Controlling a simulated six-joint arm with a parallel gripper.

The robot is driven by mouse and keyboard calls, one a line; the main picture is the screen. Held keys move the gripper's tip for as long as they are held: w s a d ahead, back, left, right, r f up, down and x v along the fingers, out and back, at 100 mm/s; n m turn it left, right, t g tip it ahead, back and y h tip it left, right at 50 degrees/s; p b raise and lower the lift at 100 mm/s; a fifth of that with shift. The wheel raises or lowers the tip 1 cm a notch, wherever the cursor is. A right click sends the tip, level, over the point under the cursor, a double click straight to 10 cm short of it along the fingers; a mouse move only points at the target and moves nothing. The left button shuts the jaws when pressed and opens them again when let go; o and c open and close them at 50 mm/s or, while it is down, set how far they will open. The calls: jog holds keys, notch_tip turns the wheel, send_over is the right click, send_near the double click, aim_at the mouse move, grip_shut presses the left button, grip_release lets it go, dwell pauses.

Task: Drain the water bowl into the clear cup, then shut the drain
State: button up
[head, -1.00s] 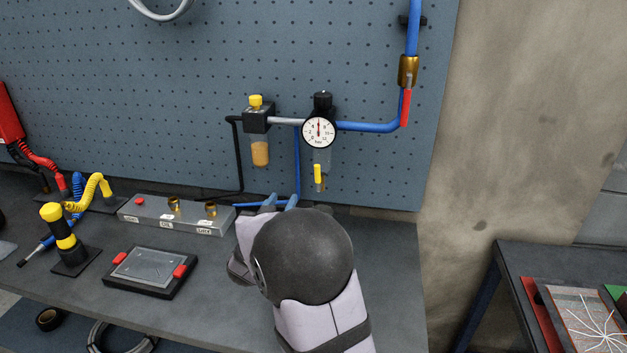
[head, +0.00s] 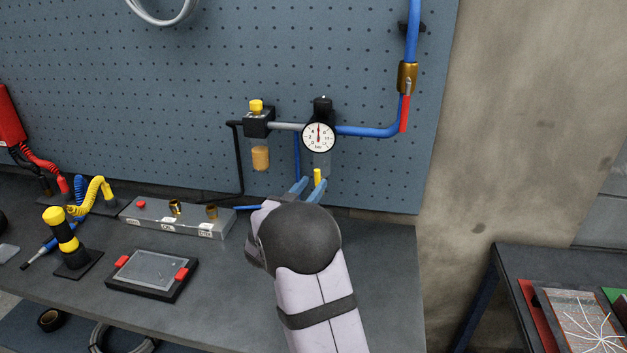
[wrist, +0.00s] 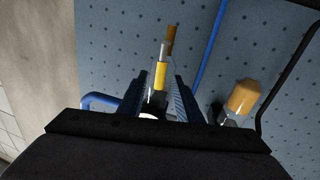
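The clear water bowl (head: 323,160) hangs under the round gauge (head: 319,136) on the pegboard. Its yellow drain (head: 317,175) points down below it. My gripper (head: 308,188) is open, with its two blue fingers just below the drain in the head view. In the wrist view, the yellow drain (wrist: 160,75) shows in the gap between the open fingers (wrist: 160,92), with a pale nozzle at its end. I cannot tell whether the fingers touch it. I cannot make out the clear cup in either view; my arm hides part of the bench.
An amber-filled bowl (head: 260,158) hangs left of the water bowl. A blue pipe (head: 365,132) and red-handled valve (head: 405,112) are at right. A grey block with brass fittings (head: 180,217) and a red-cornered tray (head: 151,273) stand on the bench. The bench's right part is clear.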

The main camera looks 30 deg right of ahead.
jog(key=shift+x, duration=0.9)
grip_shut()
